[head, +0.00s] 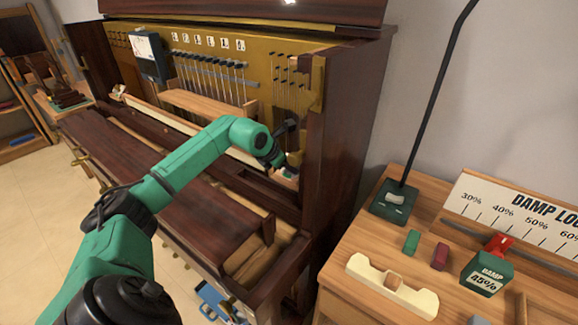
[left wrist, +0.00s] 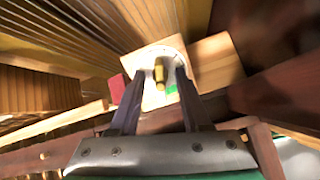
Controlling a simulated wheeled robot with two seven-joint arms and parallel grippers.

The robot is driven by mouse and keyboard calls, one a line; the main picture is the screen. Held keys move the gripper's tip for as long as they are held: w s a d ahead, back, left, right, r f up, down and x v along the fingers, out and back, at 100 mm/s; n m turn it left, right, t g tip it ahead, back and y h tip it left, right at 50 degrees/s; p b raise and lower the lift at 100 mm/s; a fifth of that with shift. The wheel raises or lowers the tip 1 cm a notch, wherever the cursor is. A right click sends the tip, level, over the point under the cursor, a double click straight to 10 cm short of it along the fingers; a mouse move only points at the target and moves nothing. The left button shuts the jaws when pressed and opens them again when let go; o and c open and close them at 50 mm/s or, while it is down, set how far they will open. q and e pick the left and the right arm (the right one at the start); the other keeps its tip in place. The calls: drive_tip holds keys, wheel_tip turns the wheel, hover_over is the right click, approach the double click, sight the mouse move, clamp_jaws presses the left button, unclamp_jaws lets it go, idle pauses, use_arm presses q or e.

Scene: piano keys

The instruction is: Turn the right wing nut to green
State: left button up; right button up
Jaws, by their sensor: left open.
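A brass wing nut (left wrist: 159,74) stands on a pale round dial (left wrist: 152,101) at the right end of the piano. In the left wrist view, a green mark (left wrist: 171,89) shows on the dial, just right of the nut's lower end. The nut looks roughly upright in that picture. My left gripper (left wrist: 160,80) is open, with one finger on each side of the nut; I cannot tell whether they touch it. In the head view, my left gripper (head: 278,162) reaches into the piano's right end and hides the nut. My right gripper is not in view.
The dark piano side wall (head: 342,140) rises close right of my left gripper. Strings and rods (head: 290,85) stand behind it. A red block (left wrist: 117,88) is left of the dial. The side bench (head: 350,237) holds a damp gauge (head: 487,274) and small blocks.

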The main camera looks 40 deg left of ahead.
use_arm(q)
drive_tip(key=shift+s+r, duration=0.4)
drive_tip(key=shift+r, duration=0.05)
idle(0.3)
